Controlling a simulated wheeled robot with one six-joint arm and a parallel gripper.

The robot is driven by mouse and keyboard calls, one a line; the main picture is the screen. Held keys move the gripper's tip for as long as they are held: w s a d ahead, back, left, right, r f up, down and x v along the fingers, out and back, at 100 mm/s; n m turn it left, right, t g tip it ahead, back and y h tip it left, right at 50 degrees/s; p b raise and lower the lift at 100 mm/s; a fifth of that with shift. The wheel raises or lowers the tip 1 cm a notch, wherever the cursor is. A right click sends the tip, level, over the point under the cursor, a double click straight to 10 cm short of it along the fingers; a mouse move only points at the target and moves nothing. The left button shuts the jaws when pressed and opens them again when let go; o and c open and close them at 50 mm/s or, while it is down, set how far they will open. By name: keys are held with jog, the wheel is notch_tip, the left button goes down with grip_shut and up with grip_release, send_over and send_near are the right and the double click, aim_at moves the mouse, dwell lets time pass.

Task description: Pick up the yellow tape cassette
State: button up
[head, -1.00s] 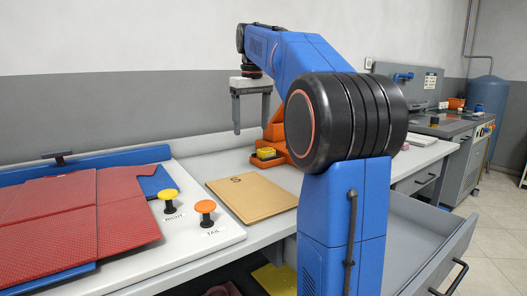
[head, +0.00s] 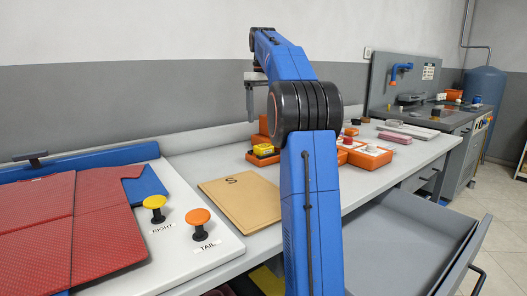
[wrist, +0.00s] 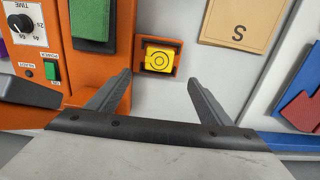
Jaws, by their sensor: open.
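The yellow tape cassette (head: 264,150) sits in a small orange holder on the grey-white counter, beyond the tan board marked S. In the wrist view the cassette (wrist: 160,59) shows a ring pattern on its face, with the orange holder's rim around it. My gripper (wrist: 160,80) is open and empty, its fingers pointing toward the cassette, which lies between and beyond the tips. In the head view my gripper (head: 250,103) is raised above the counter, partly hidden by my arm.
An orange machine with a timer dial (wrist: 19,22) and green buttons stands beside the holder. The tan S board (head: 240,199) lies nearer. Yellow and orange knobs (head: 199,224) and a red cloth (head: 70,220) are at left. A grey drawer (head: 420,240) stands open at right.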

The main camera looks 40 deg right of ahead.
send_over(264, 146)
jog(key=f, duration=0.7)
jog(key=shift+w+a+f, duration=0.1)
jog(key=shift+w, duration=0.2)
jog(key=shift+s+f, duration=0.15)
jog(key=shift+f, duration=2.6)
jog(key=shift+c, duration=0.5)
jog(key=c, duration=1)
